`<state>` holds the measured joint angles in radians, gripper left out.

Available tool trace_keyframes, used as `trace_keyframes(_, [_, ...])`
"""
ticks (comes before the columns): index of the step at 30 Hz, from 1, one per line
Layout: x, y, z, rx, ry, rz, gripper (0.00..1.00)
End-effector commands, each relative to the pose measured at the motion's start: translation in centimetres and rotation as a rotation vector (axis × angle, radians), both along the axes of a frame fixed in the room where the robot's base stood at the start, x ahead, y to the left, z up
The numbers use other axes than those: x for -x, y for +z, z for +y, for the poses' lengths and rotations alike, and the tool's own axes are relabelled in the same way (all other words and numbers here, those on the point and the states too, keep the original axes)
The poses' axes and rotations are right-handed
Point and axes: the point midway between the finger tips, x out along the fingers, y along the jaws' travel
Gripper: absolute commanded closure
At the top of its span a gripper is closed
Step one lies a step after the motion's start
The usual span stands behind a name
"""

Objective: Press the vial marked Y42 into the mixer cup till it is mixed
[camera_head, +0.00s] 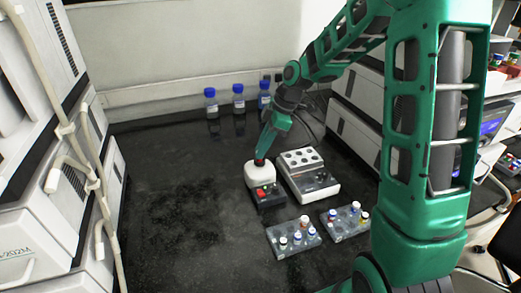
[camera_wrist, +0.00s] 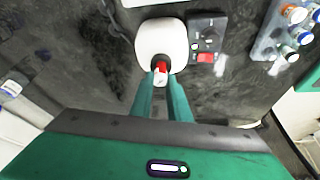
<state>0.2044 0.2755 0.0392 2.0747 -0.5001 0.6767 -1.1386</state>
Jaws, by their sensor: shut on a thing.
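The mixer (camera_head: 258,178) has a white rounded head and a dark control box with a red switch; it also shows in the wrist view (camera_wrist: 162,38). My gripper (camera_head: 260,160) is directly over the mixer, pointing down. In the wrist view its fingers (camera_wrist: 161,82) are shut on a small vial (camera_wrist: 160,74) with red and white on it. The vial is at the cup's mouth; how deep it sits is hidden. I cannot read any mark on it.
Two vial racks (camera_head: 284,252) (camera_head: 352,236) with several capped vials stand in front. Blue-capped bottles (camera_head: 239,103) stand at the back. The bench's left half is clear.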

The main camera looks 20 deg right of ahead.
Motion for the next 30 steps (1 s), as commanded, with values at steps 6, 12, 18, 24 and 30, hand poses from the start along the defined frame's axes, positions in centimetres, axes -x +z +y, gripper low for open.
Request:
trace_keyframes(6, [0.0, 1.6, 0.0, 0.0, -0.001, -0.002, 1.0])
trace_keyframes(12, [-0.1, 3.0, 0.0, 0.001, 0.0, -0.003, 1.0])
trace_keyframes(18, [-0.1, 4.3, 0.0, 0.0, -0.001, -0.002, 1.0])
trace_keyframes(24, [0.0, 5.3, 0.0, 0.0, -0.001, -0.002, 1.0])
trace_keyframes(30, [0.0, 5.4, 0.0, 0.0, 0.0, -0.001, 1.0])
